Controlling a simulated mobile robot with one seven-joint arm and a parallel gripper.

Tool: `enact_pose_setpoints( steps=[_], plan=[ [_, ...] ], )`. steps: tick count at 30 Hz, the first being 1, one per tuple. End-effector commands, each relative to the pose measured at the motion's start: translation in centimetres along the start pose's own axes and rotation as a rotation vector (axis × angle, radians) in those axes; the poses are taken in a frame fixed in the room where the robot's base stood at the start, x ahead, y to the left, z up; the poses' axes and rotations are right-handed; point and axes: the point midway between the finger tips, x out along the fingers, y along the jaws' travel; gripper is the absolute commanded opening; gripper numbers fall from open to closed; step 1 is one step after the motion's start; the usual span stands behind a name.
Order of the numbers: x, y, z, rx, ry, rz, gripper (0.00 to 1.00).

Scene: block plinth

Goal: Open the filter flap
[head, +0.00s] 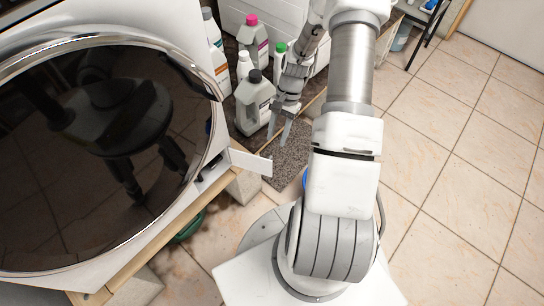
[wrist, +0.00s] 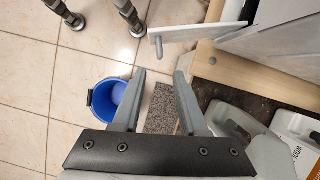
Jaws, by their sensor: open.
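The filter flap (head: 250,161) is a small white panel low on the front of the white washing machine (head: 205,20). It stands out from the front, swung open, with a dark recess (head: 212,172) beside it. In the wrist view the flap (wrist: 195,32) juts left from the machine at the top, with a grey peg-like part (wrist: 158,45) near its free end. My gripper (head: 278,138) is open and empty, just beyond the flap in the head view. In the wrist view my fingers (wrist: 160,76) point toward the flap, apart from it, with nothing between them.
The machine stands on a wooden-edged plinth (head: 150,250). Several bottles, including a grey one (head: 254,103), stand beside my gripper. A blue bucket (wrist: 110,97) sits on the tiles, near a speckled grey mat (wrist: 160,108). Tiled floor (head: 450,170) is clear at the right.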

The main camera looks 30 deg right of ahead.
Motion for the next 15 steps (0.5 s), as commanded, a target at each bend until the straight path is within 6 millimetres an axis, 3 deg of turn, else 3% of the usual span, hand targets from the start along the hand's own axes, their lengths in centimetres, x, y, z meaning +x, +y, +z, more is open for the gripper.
enact_pose_setpoints(
  steps=[1,6,15],
  plan=[
    [1.6,0.0,-0.1,0.0,-0.004,0.002,0.42],
    [4.9,0.1,0.0,0.0,-0.003,0.002,0.42],
    [8.0,0.0,0.0,-0.001,-0.001,0.001,0.42]
  ],
)
